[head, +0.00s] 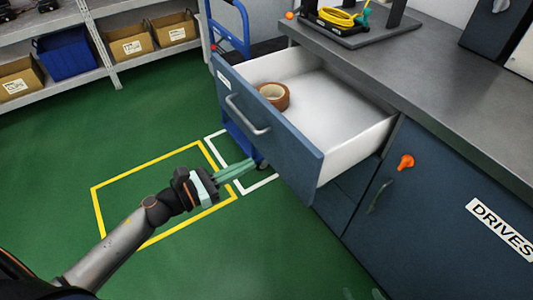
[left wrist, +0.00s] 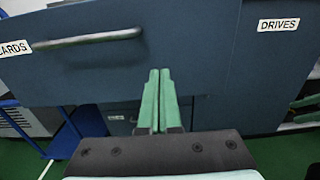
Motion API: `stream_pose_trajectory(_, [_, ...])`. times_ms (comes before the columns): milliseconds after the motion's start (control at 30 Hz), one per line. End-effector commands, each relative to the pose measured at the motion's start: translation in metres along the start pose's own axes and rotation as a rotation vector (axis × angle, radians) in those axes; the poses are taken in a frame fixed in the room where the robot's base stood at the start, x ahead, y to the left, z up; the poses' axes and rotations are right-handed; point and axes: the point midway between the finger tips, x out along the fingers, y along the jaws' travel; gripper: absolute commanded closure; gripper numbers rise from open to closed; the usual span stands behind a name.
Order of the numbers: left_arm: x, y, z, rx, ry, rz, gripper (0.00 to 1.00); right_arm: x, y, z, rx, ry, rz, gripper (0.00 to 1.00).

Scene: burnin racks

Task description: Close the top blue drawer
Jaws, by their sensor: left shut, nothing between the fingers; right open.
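The top blue drawer (head: 285,150) is pulled well out of the grey-topped cabinet, with its white inside showing. A roll of brown tape (head: 274,94) lies in it. Its front carries a metal bar handle (head: 246,115) and a label that reads CARDS in part in the left wrist view (left wrist: 14,48). My left gripper (head: 251,164) is shut and empty, its green fingers pointing at the drawer front, low and in front of it. In the left wrist view the fingertips (left wrist: 160,72) overlap the front's lower part; contact cannot be told. My right gripper's fingertips (head: 362,294) show apart at the bottom edge.
The worktop (head: 430,60) holds a stand with a yellow cable coil (head: 340,17). A DRIVES door (head: 460,225) with an orange knob (head: 405,162) is at the right. A blue trolley (head: 230,30) stands behind the drawer. Shelves with bins line the back left. The green floor in front is clear.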

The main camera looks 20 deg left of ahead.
Motion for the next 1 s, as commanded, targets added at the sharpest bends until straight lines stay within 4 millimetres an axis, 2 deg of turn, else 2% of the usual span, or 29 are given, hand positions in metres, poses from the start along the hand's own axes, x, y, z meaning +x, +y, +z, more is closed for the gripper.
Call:
stream_pose_trajectory(200, [0.038, 0.0, 0.002, -0.001, -0.004, 0.0, 1.0, -0.002, -0.001, -0.001, 0.004, -0.005, 0.0, 0.26])
stream_pose_trajectory(400, [0.058, 0.0, 0.001, -0.003, -0.002, 0.001, 1.0, -0.002, -0.003, -0.002, 0.012, -0.004, -0.002, 0.26])
stream_pose_trajectory(1000, [0.067, 0.0, 0.0, -0.003, -0.001, 0.001, 1.0, 0.0, -0.004, -0.005, 0.012, 0.002, -0.003, 0.26])
